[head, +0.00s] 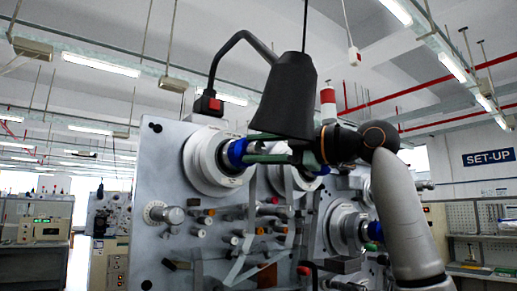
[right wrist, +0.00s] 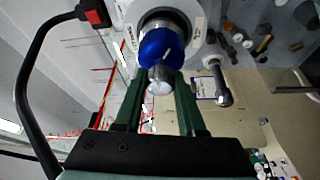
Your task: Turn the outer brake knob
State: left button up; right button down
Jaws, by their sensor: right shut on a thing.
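The winding machine's grey panel (head: 165,215) carries an upper left spindle with a white ring (head: 200,160) and a blue collar (head: 237,151). My right gripper (head: 250,156) reaches this spindle from the right with its green fingers. In the right wrist view, the fingers (right wrist: 160,82) are closed around the silver knob (right wrist: 160,84) at the spindle's end, in front of the blue collar (right wrist: 158,48). The far side of the knob is hidden. My left gripper is not in view.
A black lamp (head: 285,98) on a curved arm hangs just above my right gripper and hides part of it. More knobs and rollers (head: 262,228) sit below on the panel. A lower right spindle (head: 345,228) stands beside my right arm.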

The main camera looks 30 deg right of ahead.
jog(key=c, duration=0.5)
grip_release()
jog(key=b+v, duration=0.3)
jog(key=v, duration=0.9)
jog(key=shift+s, duration=0.25)
jog(key=shift+d+f, duration=0.1)
jog(key=shift+d, duration=0.05)
